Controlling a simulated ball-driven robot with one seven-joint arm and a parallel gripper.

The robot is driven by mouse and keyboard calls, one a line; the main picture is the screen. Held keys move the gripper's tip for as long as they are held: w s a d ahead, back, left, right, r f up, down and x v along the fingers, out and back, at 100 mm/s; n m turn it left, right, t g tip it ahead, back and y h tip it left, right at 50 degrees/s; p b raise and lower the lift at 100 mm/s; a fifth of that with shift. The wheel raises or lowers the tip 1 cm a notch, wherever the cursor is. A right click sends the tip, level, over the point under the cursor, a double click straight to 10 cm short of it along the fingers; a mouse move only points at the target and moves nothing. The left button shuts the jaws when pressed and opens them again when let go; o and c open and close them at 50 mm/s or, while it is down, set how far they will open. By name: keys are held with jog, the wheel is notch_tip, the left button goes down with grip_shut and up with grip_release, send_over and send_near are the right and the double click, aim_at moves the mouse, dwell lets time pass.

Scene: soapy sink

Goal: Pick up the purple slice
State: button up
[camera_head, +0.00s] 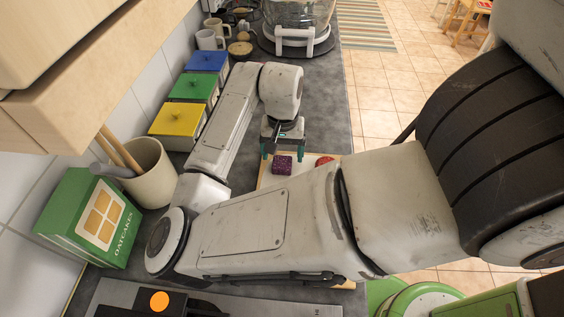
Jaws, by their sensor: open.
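The purple slice (281,165) is a small dark purple block with a speckled top. It lies on a pale board (304,168) on the grey counter, near the middle of the head view. My gripper (283,152) is open, with its fingers pointing down and teal tips showing. In the picture it appears just above and behind the purple slice, with nothing visible between the fingers. Its exact height above the slice cannot be told. My arm hides much of the board.
A red piece (324,161) lies on the board right of the slice. Yellow (178,119), green (193,88) and blue (207,60) lidded boxes line the wall. A utensil crock (150,172) and a green oatcakes box (92,217) stand left. Mugs and a glass-bowled appliance (297,20) are behind.

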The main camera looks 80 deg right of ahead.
jog(key=shift+f, duration=0.5)
jog(key=c, duration=1.1)
jog(key=shift+c, duration=0.2)
